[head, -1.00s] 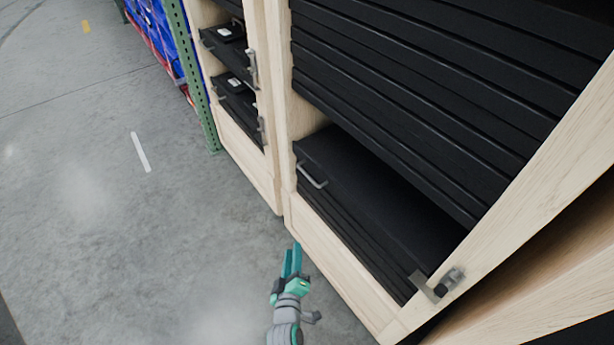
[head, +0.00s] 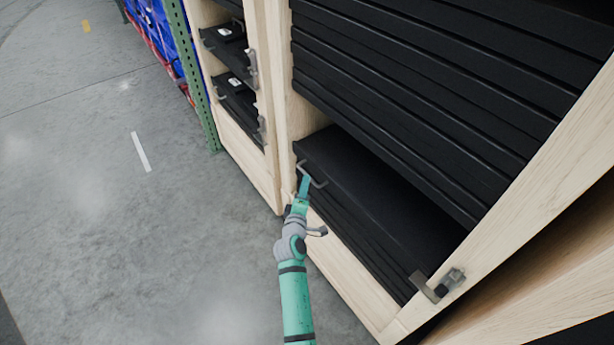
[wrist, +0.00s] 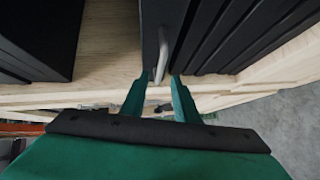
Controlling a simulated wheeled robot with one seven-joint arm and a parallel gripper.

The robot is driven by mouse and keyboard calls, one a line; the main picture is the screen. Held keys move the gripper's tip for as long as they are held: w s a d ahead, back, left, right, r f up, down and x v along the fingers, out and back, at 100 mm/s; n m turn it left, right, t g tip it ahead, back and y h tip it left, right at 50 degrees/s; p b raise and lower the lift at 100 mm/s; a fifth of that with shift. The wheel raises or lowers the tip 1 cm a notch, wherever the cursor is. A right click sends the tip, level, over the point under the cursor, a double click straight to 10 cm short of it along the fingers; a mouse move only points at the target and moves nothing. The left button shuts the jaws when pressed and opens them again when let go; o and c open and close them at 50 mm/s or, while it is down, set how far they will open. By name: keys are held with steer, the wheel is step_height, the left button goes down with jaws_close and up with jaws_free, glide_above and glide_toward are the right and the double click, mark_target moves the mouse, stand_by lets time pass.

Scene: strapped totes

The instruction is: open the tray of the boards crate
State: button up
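The wooden crate stands at the right of the head view, its pale frame (head: 357,279) around black slatted boards. A black tray (head: 375,190) sits low in it, with a grey bar handle (head: 318,183) at its left front. My gripper (head: 305,184) is at this handle. In the wrist view the handle (wrist: 161,62) lies between the two green fingers (wrist: 158,98), which stand apart with visible room on both sides. Whether a finger touches the handle cannot be told.
A metal latch (head: 437,287) is on the crate's lower right frame. A second wooden crate (head: 237,140) with black trays stands further back, beside a green rack post (head: 194,75) and blue bins (head: 160,40). The concrete floor (head: 90,220) at left is clear.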

steer(key=shift+w+d+f, duration=0.15)
steer(key=shift+w, duration=0.85)
steer(key=shift+w+d+f, duration=0.1)
steer(key=shift+w+d, duration=0.05)
steer(key=shift+w, duration=0.85)
steer(key=shift+w+d+f, duration=0.15)
steer(key=shift+w, duration=0.85)
steer(key=shift+c, duration=0.3)
jaws_close()
